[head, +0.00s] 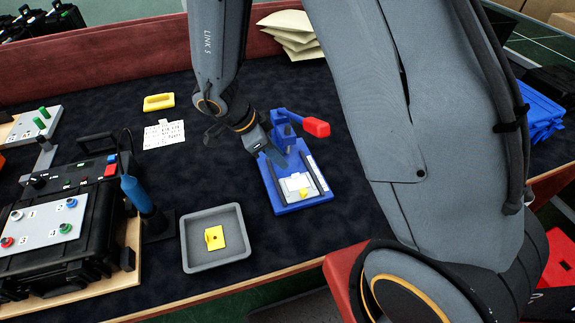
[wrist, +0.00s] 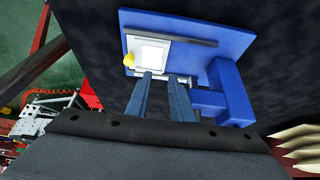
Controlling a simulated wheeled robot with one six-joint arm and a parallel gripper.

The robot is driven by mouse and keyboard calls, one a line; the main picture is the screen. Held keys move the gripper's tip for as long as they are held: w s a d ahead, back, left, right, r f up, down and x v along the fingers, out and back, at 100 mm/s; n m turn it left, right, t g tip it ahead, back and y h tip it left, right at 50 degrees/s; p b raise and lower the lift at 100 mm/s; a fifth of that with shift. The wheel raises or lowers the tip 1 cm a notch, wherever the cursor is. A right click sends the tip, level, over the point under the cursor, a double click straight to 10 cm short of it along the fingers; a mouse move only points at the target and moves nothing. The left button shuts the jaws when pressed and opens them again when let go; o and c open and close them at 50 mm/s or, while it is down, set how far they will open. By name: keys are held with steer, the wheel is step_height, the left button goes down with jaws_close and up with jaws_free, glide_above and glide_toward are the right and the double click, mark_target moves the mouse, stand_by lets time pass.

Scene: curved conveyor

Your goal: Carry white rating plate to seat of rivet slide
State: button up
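The blue rivet press (head: 317,201) stands on the dark table, with a red-ended lever. On its base lies the pale slide (head: 283,189), with a yellow knob (head: 303,193). A white square plate (wrist: 152,52), which looks like the rating plate, lies flat on the slide beside the knob (wrist: 128,61). My gripper (head: 272,156) is over the base, behind the plate. In the wrist view its two fingers (wrist: 167,77) are slightly apart and clear of the white square. A pale strip shows at the fingertips; I cannot tell what it is.
A grey tray (head: 190,249) with a yellow plate (head: 226,240) is left of the press. A black case unit (head: 90,262) and a blue-handled tool (head: 135,192) stand farther left.

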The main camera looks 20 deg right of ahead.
steer(key=shift+v, duration=1.9)
